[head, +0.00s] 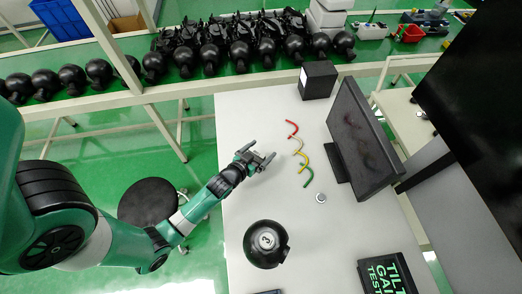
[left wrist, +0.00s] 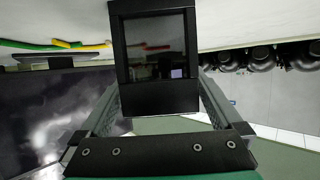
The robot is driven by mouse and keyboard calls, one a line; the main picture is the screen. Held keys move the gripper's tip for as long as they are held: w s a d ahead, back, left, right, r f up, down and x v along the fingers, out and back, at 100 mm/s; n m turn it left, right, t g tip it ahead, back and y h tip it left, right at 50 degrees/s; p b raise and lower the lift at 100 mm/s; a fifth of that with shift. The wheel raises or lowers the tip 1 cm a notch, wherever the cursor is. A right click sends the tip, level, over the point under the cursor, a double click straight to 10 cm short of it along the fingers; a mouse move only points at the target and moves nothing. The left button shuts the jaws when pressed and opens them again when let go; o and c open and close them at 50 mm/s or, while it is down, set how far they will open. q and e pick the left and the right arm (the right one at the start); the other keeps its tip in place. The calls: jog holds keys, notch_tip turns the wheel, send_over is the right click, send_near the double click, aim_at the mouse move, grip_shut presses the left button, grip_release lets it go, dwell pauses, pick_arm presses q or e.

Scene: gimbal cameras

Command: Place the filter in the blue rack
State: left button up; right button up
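My left gripper (head: 262,154) is above the left side of the white table, pointing toward the coloured strips. In the left wrist view, a square black frame with a dark see-through pane, seemingly the filter (left wrist: 125,60), sits between its fingers. In the head view the filter is too small to make out. My right gripper is out of view.
A black ball-shaped camera (head: 266,244), a small silver disc (head: 320,198) and curved coloured strips (head: 300,157) lie on the table (head: 255,115). A dark monitor (head: 362,140), black box (head: 318,80) and black sign (head: 390,274) stand around them. Several black cameras line the back bench.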

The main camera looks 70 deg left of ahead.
pick_arm(q)
jog(key=shift+r, duration=0.2)
jog(key=shift+s+d+r+p, duration=0.15)
jog(key=shift+s+d+p, duration=0.05)
jog(key=shift+s+p, duration=0.1)
jog(key=p+v, duration=0.1)
jog(key=v, duration=1)
jog(key=shift+r, duration=0.1)
